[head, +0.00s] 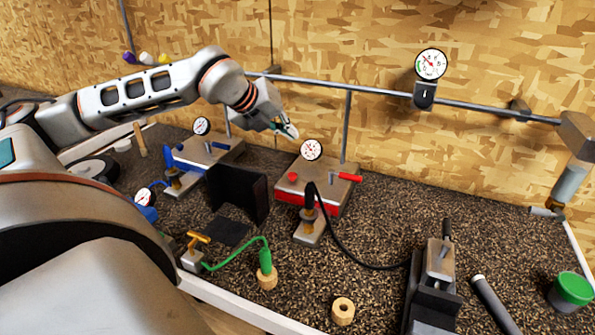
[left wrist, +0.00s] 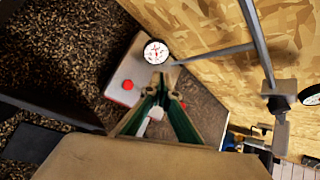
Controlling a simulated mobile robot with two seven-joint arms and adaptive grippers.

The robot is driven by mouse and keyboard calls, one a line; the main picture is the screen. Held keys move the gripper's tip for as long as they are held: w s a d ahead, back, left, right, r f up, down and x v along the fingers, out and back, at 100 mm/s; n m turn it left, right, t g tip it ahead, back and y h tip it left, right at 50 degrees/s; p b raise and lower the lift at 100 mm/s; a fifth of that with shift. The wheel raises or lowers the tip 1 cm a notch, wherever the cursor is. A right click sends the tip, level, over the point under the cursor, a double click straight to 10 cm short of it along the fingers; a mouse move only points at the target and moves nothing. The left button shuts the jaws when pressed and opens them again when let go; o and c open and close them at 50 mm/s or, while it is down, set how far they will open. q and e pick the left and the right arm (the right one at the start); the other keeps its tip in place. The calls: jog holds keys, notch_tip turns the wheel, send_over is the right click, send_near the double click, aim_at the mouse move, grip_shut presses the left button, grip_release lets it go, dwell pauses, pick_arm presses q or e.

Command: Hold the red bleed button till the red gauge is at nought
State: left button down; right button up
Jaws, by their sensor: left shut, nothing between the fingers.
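The red bleed button (head: 293,177) sits on the front left of the top of a grey box with a red front (head: 318,198). The button shows clear of my fingers in the left wrist view (left wrist: 127,85). The red gauge (head: 311,150) stands at the back of this box and also shows in the left wrist view (left wrist: 156,51); its needle is too small to read surely. My left gripper (head: 290,131) is shut and empty, above and behind the box, up and left of the gauge. It is apart from the button. My right gripper is not in view.
A red lever (head: 346,178) lies on the box's right side. A black hose (head: 350,250) runs from a fitting before the box. A similar blue-fronted box (head: 208,152) stands left, beside a black panel (head: 238,190). A rail (head: 380,90) with another gauge (head: 431,64) crosses behind.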

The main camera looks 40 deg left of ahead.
pick_arm(q)
jog(key=b, duration=0.4)
send_over(290, 175)
notch_tip(290, 175, down, 8)
jog(key=shift+r, duration=0.1)
jog(key=shift+f, duration=0.25)
jog(key=shift+f+b, duration=0.25)
jog(key=shift+b, duration=0.3)
jog(key=shift+f, duration=0.1)
